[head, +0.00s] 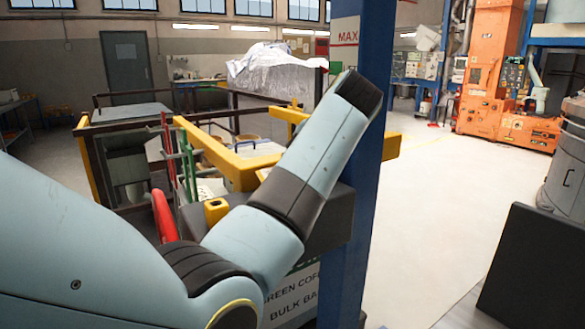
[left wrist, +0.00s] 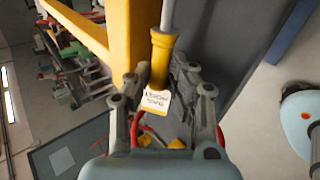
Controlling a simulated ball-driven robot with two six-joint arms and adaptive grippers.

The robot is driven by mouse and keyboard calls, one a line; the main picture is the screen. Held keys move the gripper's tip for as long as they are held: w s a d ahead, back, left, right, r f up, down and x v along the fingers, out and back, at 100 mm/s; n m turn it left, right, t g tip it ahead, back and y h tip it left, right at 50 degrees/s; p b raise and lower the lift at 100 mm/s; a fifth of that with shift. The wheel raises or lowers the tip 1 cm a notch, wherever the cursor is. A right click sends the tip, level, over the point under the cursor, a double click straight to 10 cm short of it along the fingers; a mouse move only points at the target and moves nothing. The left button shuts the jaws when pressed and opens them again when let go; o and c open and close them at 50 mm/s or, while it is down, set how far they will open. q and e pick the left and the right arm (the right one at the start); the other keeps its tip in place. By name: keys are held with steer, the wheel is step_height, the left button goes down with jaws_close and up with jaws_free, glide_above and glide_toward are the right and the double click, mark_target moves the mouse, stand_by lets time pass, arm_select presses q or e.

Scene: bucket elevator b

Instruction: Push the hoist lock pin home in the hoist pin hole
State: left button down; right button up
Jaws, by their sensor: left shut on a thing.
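In the left wrist view the lock pin shows as a yellow grip (left wrist: 160,62) with a grey steel rod (left wrist: 168,14) running from it to the top edge. A white printed tag (left wrist: 156,102) is at the grip's near end. My left gripper (left wrist: 160,76) has its fingers on both sides of the yellow grip and is shut on it. In the head view my left arm hides this gripper and the pin. The hoist pin hole cannot be made out in either view, so I cannot tell how far in the rod is. My right gripper is in neither view.
A blue post (head: 362,200) stands close to my left arm in the head view. A yellow beam frame (head: 222,158) and a small yellow block (head: 216,211) on a dark bracket lie behind the arm. Open floor (head: 430,190) extends to the right.

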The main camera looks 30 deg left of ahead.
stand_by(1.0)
arm_select(q)
steer(key=shift+w+b, duration=0.15)
steer(key=shift+b, duration=0.2)
steer(key=shift+w+d, duration=0.2)
steer(key=shift+w, duration=0.1)
steer(key=shift+w+d+b, duration=0.15)
steer(key=shift+w+b, duration=0.25)
steer(key=shift+b, duration=0.1)
steer(key=shift+w+d+b, duration=0.3)
steer(key=shift+w+b, duration=0.25)
steer(key=shift+w, duration=0.1)
steer(key=shift+w+d+b, duration=0.25)
steer(key=shift+w+b, duration=0.25)
steer(key=shift+w, duration=0.15)
steer(key=c, duration=1.1)
jaws_free()
steer(key=shift+w, duration=0.1)
steer(key=shift+d+r, duration=0.1)
steer(key=shift+d, duration=0.05)
steer(key=v, duration=0.7)
